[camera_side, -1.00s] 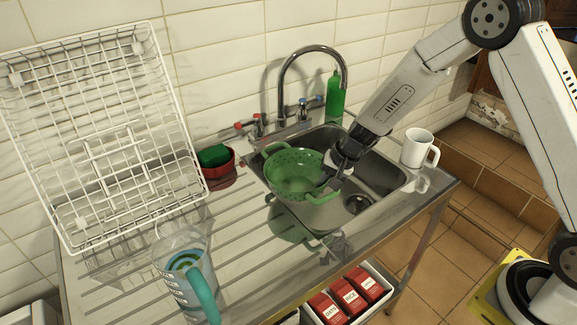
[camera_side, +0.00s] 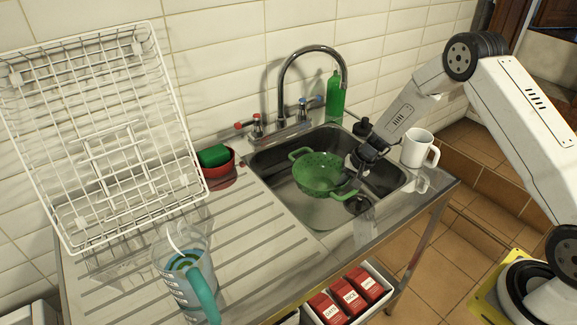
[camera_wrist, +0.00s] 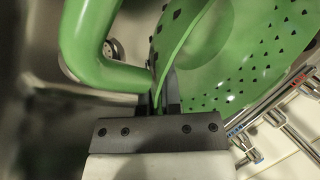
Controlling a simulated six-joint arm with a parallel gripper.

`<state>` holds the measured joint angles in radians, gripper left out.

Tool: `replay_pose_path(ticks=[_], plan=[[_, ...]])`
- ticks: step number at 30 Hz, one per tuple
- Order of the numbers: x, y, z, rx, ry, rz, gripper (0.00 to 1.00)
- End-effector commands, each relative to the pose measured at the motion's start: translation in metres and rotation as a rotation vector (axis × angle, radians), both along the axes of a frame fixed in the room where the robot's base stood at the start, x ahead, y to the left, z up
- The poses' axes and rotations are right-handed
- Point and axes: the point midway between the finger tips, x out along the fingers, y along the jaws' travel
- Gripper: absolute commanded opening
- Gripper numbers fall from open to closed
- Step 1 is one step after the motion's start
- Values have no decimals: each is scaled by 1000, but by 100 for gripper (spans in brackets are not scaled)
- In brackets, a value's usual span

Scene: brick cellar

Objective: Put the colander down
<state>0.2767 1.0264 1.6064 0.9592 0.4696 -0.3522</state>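The green colander (camera_side: 318,174), a bowl with small holes and two loop handles, is inside the steel sink basin (camera_side: 385,184), roughly upright. I cannot tell whether its base touches the sink floor. My gripper (camera_side: 359,163) is at the colander's right side. In the wrist view, my gripper's dark fingers (camera_wrist: 165,92) are closed with the colander's rim between them, beside one handle. The perforated wall of the colander (camera_wrist: 235,65) fills the right of that view.
The tap (camera_side: 283,90) arches behind the basin. A white mug (camera_side: 417,148) stands on the right edge, and a green bottle (camera_side: 335,98) behind. A red bowl with a green sponge (camera_side: 213,156), a jug (camera_side: 187,275) and a wire rack (camera_side: 105,140) are left. The ribbed drainboard (camera_side: 240,235) is mostly clear.

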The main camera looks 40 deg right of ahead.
Motion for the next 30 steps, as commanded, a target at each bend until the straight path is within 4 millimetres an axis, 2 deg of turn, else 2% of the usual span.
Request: replay_pose_path(ticks=[12,23,30], plan=[[0,0,-47,-1,1,0,0],[0,0,-55,-1,0,0,0],[-1,0,-75,0,3,-1,0]])
